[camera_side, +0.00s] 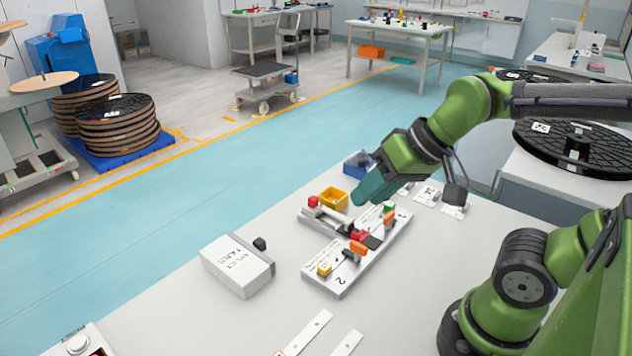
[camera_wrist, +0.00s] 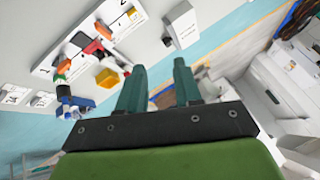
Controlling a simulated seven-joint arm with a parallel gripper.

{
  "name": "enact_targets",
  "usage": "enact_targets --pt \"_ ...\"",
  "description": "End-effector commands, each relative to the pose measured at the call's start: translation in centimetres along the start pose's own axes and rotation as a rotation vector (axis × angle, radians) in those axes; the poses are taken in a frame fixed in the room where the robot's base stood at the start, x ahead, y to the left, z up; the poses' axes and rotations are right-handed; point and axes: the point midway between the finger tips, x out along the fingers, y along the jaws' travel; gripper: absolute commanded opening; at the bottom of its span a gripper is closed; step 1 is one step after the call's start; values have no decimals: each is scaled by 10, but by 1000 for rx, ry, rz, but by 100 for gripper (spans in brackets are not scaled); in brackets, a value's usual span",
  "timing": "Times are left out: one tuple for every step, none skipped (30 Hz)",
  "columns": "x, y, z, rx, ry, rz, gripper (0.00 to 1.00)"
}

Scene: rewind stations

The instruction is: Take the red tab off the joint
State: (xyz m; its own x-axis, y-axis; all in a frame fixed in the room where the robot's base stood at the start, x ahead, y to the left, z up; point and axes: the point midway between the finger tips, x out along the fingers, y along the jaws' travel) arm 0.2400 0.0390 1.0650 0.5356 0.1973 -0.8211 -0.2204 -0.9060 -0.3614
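A white fixture board (camera_side: 335,284) marked 1 and 2 lies on the table. A small red piece (camera_side: 358,236) sits at its middle beside a black pad, between two orange pieces; it also shows in the wrist view (camera_wrist: 93,47). Another red piece (camera_side: 313,201) is at the end of a grey bar, also seen in the wrist view (camera_wrist: 127,72). I cannot tell for sure which red piece is the tab on the joint. My gripper (camera_side: 360,198) is above the table behind the board, apart from both. In the wrist view its teal fingers (camera_wrist: 160,66) are spread with nothing between them.
A yellow bin (camera_side: 334,197) and a blue bin (camera_side: 356,164) stand behind the board. A white lettered box (camera_side: 236,266) stands to its left. White strips (camera_side: 308,332) lie in front. A large black reel (camera_side: 585,150) is at right. The table's left part is mostly clear.

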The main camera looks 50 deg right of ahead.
Motion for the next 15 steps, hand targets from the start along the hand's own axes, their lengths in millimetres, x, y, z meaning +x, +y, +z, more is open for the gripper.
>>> enact_targets --pt "7 0 -4 10 -39 -1 34" --pt "11 0 -8 35 -63 2 34" --pt "16 2 -13 103 -99 12 34" --pt "21 4 -17 176 -126 27 34" --pt "26 7 -22 264 -153 47 34" --pt "32 11 -28 384 -181 79 34" --pt "35 15 -32 474 -196 106 34" --pt "39 18 -36 565 -208 135 34" --pt "44 23 -41 689 -218 177 34" --pt "47 27 -45 782 -222 212 34" --pt "50 31 -49 877 -222 248 34" --pt "54 37 -54 1005 -215 298 34" --pt "57 41 -57 1101 -205 335 34" --pt "60 45 -61 1197 -191 375 34" --pt "62 51 -66 1323 -166 425 34"
